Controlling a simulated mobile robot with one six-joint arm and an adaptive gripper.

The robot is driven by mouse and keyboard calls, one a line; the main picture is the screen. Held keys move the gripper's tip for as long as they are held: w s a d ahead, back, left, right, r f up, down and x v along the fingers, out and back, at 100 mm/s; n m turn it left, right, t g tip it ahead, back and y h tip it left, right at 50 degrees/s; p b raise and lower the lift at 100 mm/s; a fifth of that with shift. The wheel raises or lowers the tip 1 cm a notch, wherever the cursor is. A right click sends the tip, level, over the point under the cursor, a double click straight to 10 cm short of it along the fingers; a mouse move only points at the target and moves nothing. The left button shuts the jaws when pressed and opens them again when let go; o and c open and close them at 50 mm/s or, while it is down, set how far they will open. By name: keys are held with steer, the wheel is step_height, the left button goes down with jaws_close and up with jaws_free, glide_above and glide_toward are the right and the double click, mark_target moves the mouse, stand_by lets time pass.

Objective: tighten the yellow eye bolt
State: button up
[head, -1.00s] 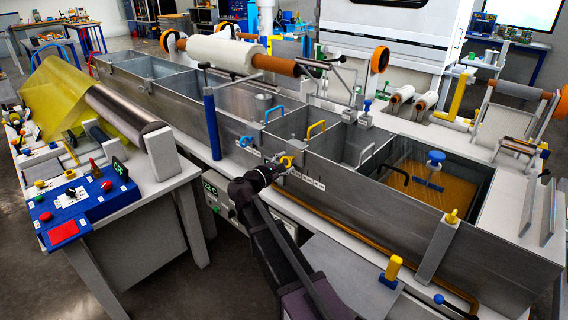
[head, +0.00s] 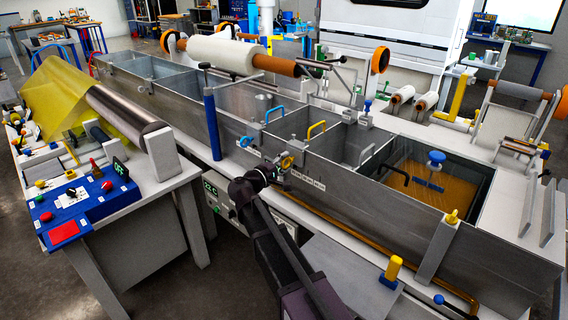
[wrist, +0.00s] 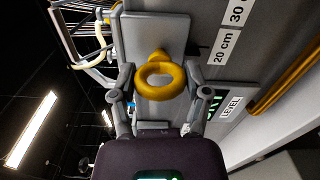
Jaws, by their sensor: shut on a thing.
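The yellow eye bolt (head: 287,162) sits on the front wall of the long grey metal bath, below the blue handle. In the wrist view its ring (wrist: 160,80) faces me, with its shank running into a grey block (wrist: 152,32) behind it. My gripper (head: 280,167) is at the bolt, its fingers on either side of the ring. In the wrist view my gripper (wrist: 160,86) is shut on the ring, one finger at its left and one at its right. The bolt's thread is hidden inside the block.
Level labels (wrist: 224,46) and a green-lit level display (wrist: 218,106) lie right of the bolt in the wrist view. A yellow-brown pipe (head: 345,223) runs low along the bath. A blue control panel (head: 75,205) stands on the left table.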

steer(key=shift+w, duration=0.15)
steer(key=o, duration=1.1)
steer(key=shift+o, duration=0.2)
steer(key=shift+s+a, duration=0.1)
steer(key=shift+s, duration=0.15)
steer(key=v, duration=1.1)
steer(key=shift+s+a, duration=0.25)
